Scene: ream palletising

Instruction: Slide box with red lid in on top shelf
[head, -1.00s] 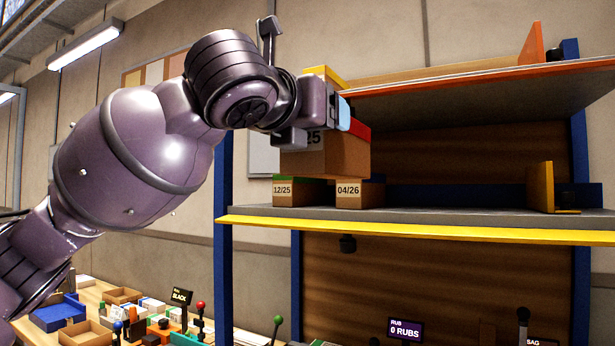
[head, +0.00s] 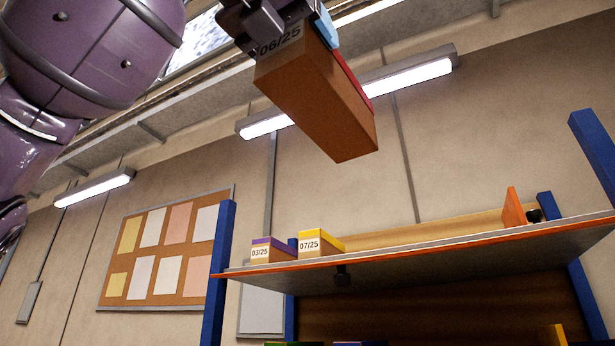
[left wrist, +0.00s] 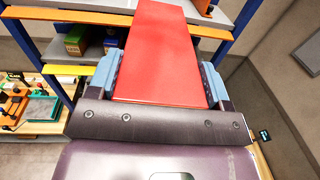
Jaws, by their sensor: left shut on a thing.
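The box with the red lid (head: 318,105) is a brown carton labelled 06/25, with its lid edge in red. My left gripper (head: 290,25) is shut on its near end and holds it in the air, above the level of the top shelf. In the left wrist view the red lid (left wrist: 160,50) lies between the two blue-padded fingers of the gripper (left wrist: 162,85). The top shelf (head: 430,258) has an orange front edge. A purple-lidded box 03/25 (head: 262,254) and a yellow-lidded box 07/25 (head: 312,249) stand side by side at its left end. My right gripper is not in view.
An orange upright divider (head: 514,208) stands on the top shelf towards the right. The shelf between it and the yellow-lidded box looks clear. Blue posts (head: 221,258) frame the rack. Ceiling lamps (head: 408,77) and a pinboard (head: 165,250) are behind.

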